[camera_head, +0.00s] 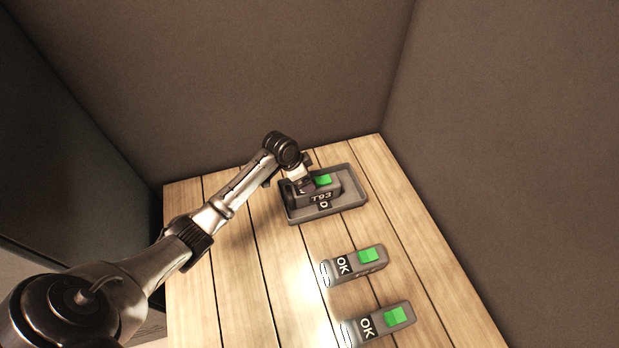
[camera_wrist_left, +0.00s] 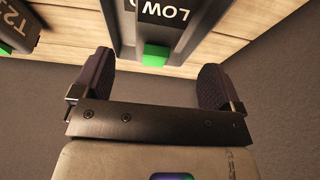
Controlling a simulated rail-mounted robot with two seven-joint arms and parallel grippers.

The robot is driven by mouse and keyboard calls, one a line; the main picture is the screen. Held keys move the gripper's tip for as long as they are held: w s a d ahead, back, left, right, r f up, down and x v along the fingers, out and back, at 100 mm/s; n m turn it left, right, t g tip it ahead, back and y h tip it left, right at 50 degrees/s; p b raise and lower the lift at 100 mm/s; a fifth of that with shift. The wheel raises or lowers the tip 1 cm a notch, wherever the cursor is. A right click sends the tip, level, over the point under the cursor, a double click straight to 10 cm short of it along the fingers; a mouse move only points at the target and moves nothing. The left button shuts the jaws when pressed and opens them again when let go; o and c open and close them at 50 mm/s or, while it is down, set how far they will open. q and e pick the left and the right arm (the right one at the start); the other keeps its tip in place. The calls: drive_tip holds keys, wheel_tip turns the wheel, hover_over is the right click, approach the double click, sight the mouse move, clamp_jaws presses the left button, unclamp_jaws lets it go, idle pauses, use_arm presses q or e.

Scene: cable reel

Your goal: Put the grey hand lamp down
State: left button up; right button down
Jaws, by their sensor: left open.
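A grey hand lamp (camera_head: 331,190) with a green patch and a T93 mark lies in or just over the shallow grey tray (camera_head: 358,202) at the back of the table. My left gripper (camera_head: 303,183) is at the lamp's left end, close to it, hiding that end. In the left wrist view my two dark fingers (camera_wrist_left: 153,66) stand wide apart. A grey body with a green patch (camera_wrist_left: 155,54) and a LOW label shows between and beyond them; I see no clear finger contact. Whether the lamp rests fully on the tray floor I cannot tell. My right gripper is not seen.
Two more grey lamps marked OK, with green patches, lie on the wooden table: one mid-table (camera_head: 355,267), one nearer (camera_head: 379,324). Bright light falls to their left. Another dark marked object (camera_wrist_left: 22,28) shows at the wrist view's corner. Grey walls stand behind and right.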

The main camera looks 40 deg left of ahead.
use_arm(q)
drive_tip(key=shift+d+p+v, duration=0.4)
drive_tip(key=shift+p+v, duration=0.2)
drive_tip(key=shift+v, duration=1.6)
drive_tip(key=s+d+f+n+y, duration=0.1)
drive_tip(key=s+d+f, duration=0.2)
drive_tip(key=s+d, duration=0.65)
drive_tip(key=s+d+f, duration=0.4)
drive_tip(key=s+d, duration=0.2)
drive_tip(key=s, duration=0.7)
drive_tip(key=s+d+r+n+y, duration=0.1)
drive_tip(key=s+d+r+n, duration=0.1)
drive_tip(key=s, duration=0.7)
wheel_tip(320, 180, up, 3)
drive_tip(key=shift+d+f+n, duration=0.1)
drive_tip(key=shift+d+n, duration=0.3)
drive_tip(key=shift+d, duration=0.1)
drive_tip(key=shift+s, duration=0.1)
wheel_tip(320, 180, up, 42)
drive_tip(key=p, duration=4.2)
